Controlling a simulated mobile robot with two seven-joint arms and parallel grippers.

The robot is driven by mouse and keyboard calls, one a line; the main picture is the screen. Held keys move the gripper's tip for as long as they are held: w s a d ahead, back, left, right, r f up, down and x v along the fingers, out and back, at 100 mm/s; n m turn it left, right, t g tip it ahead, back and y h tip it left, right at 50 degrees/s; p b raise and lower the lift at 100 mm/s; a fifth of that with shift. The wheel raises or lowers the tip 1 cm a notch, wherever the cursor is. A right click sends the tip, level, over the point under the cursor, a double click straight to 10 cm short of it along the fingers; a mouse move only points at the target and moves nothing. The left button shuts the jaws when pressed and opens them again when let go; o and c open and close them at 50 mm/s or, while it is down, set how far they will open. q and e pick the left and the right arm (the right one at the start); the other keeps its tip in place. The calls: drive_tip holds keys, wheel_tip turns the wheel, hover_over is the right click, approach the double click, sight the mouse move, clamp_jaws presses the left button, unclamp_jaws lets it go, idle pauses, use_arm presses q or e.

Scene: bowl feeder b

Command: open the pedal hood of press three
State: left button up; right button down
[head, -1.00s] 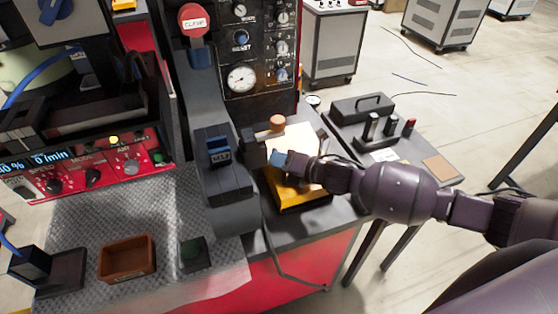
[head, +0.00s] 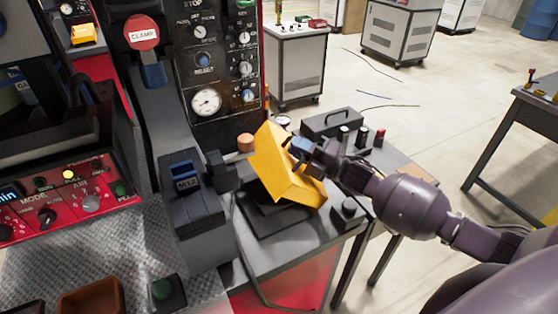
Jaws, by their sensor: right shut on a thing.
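The yellow pedal hood (head: 283,172) is tilted up over a dark pedal base (head: 275,215) on the grey bench top. My right gripper (head: 300,148) is at the hood's raised upper right edge, shut on it. The fingertips are partly hidden against the hood. The inside under the hood is mostly hidden by the hood itself. My left gripper is out of the picture.
A dark block marked M12 (head: 187,195) stands left of the hood, with an orange-brown knob (head: 245,142) behind. A control panel (head: 215,60) rises behind. A black case (head: 330,122) and small cylinders lie on a side table at right.

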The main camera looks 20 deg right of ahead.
use_arm(q)
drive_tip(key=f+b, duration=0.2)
drive_tip(key=b, duration=0.1)
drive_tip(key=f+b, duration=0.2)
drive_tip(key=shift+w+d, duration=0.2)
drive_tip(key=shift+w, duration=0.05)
use_arm(e)
drive_tip(key=d+f+m+t+h, duration=0.2)
drive_tip(key=d+m+t, duration=0.2)
drive_tip(key=d+m, duration=0.2)
drive_tip(key=d+f+m+t+h, duration=0.2)
drive_tip(key=d+m+t+h, duration=0.1)
drive_tip(key=d+m, duration=0.4)
drive_tip(key=shift+w+d+f+t, duration=0.25)
drive_tip(key=shift+d+t, duration=0.15)
drive_tip(key=shift+d, duration=0.15)
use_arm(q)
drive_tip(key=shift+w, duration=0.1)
use_arm(e)
drive_tip(key=shift+m, duration=0.3)
